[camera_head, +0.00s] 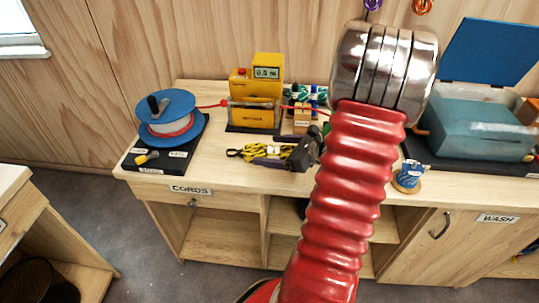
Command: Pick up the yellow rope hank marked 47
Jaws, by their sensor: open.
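A yellow rope hank with dark bands (247,153) lies on the wooden bench top, in front of the yellow machine. No number can be read on it at this size. My gripper (267,157), dark with purplish fingers, comes out from behind my red arm and points left. It is open, with its fingertips at the right part of the hank, and they hide some of it. I cannot tell whether the fingers touch the rope.
A blue cord reel (164,119) stands on a black base at left. A yellow machine (254,108) with a display is behind the hank. A small blue-ended spool (407,178) and a blue-lidded washer (470,124) are at right. Bench top left of the hank is clear.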

